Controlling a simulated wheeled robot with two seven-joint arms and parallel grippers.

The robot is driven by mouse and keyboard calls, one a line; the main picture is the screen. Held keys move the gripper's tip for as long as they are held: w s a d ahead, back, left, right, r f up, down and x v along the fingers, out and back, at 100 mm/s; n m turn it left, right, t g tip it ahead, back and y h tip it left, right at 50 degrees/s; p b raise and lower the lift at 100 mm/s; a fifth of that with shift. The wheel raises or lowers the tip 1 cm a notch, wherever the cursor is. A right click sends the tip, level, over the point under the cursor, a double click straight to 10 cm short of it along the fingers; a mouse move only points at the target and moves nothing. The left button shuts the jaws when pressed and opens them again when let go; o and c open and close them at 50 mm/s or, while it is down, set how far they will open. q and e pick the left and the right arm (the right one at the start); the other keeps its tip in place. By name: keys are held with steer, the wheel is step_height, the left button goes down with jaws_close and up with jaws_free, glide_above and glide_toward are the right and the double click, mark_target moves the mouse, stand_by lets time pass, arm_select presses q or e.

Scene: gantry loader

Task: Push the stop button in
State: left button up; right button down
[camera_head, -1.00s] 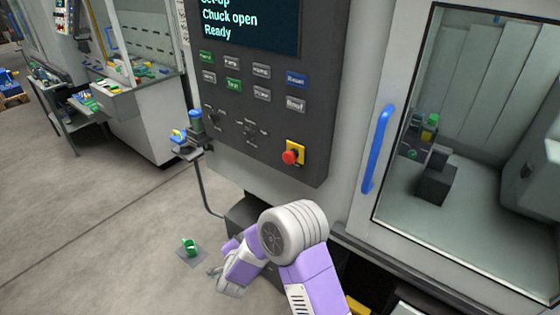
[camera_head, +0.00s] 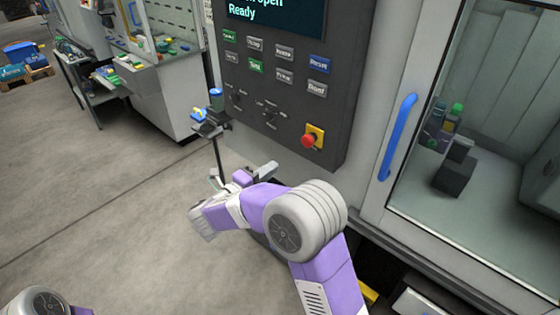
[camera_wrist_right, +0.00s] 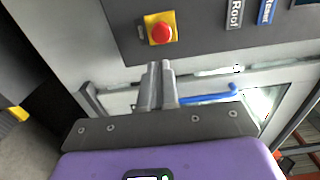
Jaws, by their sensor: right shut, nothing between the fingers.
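The stop button (camera_head: 309,141) is a red round knob on a yellow plate, low on the right of the dark control panel. It also shows in the right wrist view (camera_wrist_right: 161,32), above and just beyond the fingertips. My right gripper (camera_head: 268,168) is below the panel, lower and left of the button in the head view. In the right wrist view its two fingers (camera_wrist_right: 160,68) are together, shut and empty, and point toward the button's side of the panel. They look apart from the button. My left gripper is out of view; only part of that arm shows.
The panel (camera_head: 335,95) carries several labelled keys and a screen above them. A blue door handle (camera_head: 397,138) stands right of it, beside the windowed machine door. A small stand with a blue-capped item (camera_head: 215,98) is left of the panel. Open floor lies at left.

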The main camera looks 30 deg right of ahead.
mark_target(306, 143)
steer(key=x, duration=1.2)
steer(key=shift+w+d, duration=0.15)
steer(key=shift+d, duration=0.2)
steer(key=shift+d, duration=0.1)
steer(key=shift+w+d+b, duration=0.2)
steer(key=shift+d+b, duration=0.2)
steer(key=shift+d, duration=0.3)
steer(key=shift+a+r, duration=0.1)
steer(key=shift+r, duration=0.15)
steer(key=shift+d, duration=0.25)
steer(key=v, duration=0.1)
steer(key=b+v, duration=0.1)
steer(key=v, duration=0.2)
steer(key=shift+a+f+b, duration=0.3)
steer(key=shift+a+b, duration=0.1)
steer(key=shift+a, duration=0.05)
steer(key=v, duration=1)
steer(key=shift+p, duration=0.35)
